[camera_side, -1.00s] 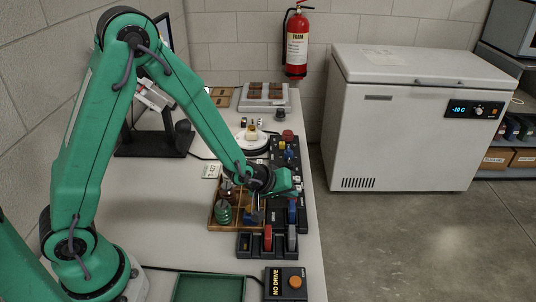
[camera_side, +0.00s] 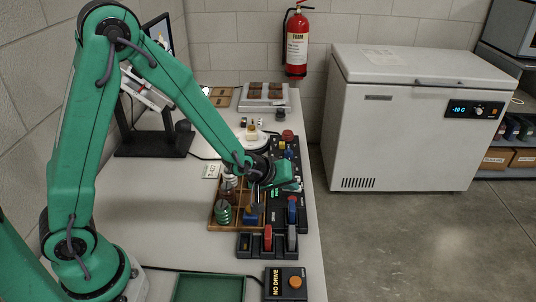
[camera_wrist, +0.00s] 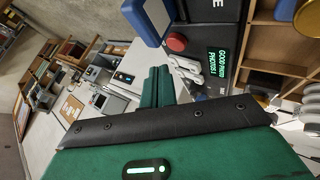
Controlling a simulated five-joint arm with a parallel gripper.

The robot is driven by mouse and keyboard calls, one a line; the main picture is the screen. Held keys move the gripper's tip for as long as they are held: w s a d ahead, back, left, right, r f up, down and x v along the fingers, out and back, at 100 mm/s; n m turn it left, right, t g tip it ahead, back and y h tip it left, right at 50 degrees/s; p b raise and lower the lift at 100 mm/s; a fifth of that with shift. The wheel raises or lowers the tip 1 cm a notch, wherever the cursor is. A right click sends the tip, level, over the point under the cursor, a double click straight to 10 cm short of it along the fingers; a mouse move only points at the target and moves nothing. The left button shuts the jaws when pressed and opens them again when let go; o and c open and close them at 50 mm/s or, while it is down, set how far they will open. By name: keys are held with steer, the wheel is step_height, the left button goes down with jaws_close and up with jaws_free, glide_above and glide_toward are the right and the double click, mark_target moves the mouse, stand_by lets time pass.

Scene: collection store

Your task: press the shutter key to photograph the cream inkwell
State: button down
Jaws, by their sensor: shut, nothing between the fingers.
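The cream inkwell (camera_side: 252,127) stands on a round white stand (camera_side: 246,142) beyond my gripper in the side view. A black control panel (camera_side: 279,150) with coloured keys runs along the right of the table; I cannot tell which key is the shutter. Any contact with a key is hidden.
A dark rack (camera_side: 255,247) with red and grey handles is in front. A monitor stands at back left.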

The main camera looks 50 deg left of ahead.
steer(key=shift+r, duration=1.85)
steer(key=s+a+r+m+g+y, duration=0.15)
steer(key=s+a+r+m, duration=0.3)
steer(key=s+r, duration=0.65)
steer(key=s+a+r+m+g, duration=0.1)
steer(key=s+r, duration=0.1)
steer(key=s, duration=0.5)
steer(key=s+a+r+m+g, duration=0.1)
steer(key=s+a+r+m, duration=0.1)
steer(key=s, duration=0.5)
steer(key=shift+a, duration=0.25)
steer(key=shift+r+m, duration=0.1)
steer(key=shift+m, duration=0.15)
